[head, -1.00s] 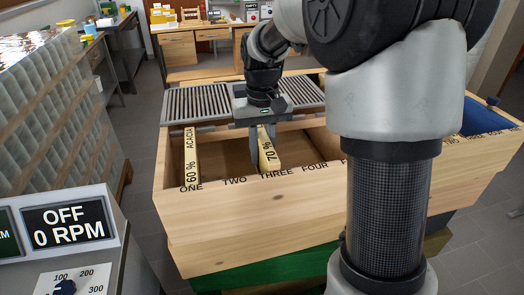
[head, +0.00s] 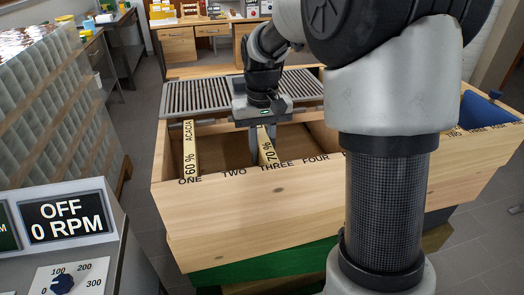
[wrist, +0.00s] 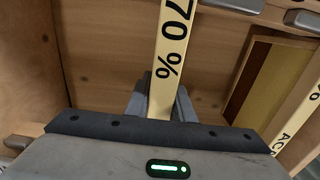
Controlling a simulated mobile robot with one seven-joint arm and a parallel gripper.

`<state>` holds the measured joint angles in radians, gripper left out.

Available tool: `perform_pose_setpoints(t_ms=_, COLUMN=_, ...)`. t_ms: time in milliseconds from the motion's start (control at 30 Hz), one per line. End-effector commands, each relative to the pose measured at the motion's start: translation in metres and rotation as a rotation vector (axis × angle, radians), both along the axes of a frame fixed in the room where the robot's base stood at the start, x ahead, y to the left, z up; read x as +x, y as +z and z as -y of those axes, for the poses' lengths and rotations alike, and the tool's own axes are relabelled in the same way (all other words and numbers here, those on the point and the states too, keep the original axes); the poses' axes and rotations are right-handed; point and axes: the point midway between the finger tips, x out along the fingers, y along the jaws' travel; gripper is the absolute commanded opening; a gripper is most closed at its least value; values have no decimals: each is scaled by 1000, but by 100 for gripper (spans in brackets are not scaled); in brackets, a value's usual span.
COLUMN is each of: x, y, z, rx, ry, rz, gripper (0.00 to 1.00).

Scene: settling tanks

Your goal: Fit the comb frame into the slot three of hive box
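The comb frame (head: 267,151), with a pale top bar marked 70 %, is between the fingers of my gripper (head: 263,143). The wrist view shows the bar (wrist: 174,40) running between both fingers (wrist: 163,100), which look shut on it. The frame hangs in the wooden hive box (head: 270,205), its near end at the front wall by the label THREE. The lower part of the frame is hidden. Whether its bar rests fully on the rim I cannot tell.
Another frame (head: 190,150), marked 60 % ACACIA, hangs at ONE. The space at TWO looks empty. A slatted grey grid (head: 195,97) lies behind the box opening. A control panel (head: 65,220) reading OFF 0 RPM stands at left. My arm hides part of the box's right side.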

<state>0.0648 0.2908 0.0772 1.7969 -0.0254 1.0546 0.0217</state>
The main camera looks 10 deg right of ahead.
Motion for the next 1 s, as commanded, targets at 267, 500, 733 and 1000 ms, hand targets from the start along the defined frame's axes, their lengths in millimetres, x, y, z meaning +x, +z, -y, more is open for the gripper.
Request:
perform_pose_setpoints(t_ms=267, x=0, y=1, z=0, rx=0, ry=0, rz=1, gripper=42)
perform_pose_setpoints(t_ms=500, x=0, y=8, z=0, rx=0, ry=0, rz=1, gripper=42)
perform_pose_setpoints(t_ms=733, x=1, y=54, z=0, rx=0, ry=0, rz=5, gripper=42)
perform_pose_setpoints(t_ms=1000, x=1, y=121, z=0, rx=0, ry=0, rz=4, gripper=42)
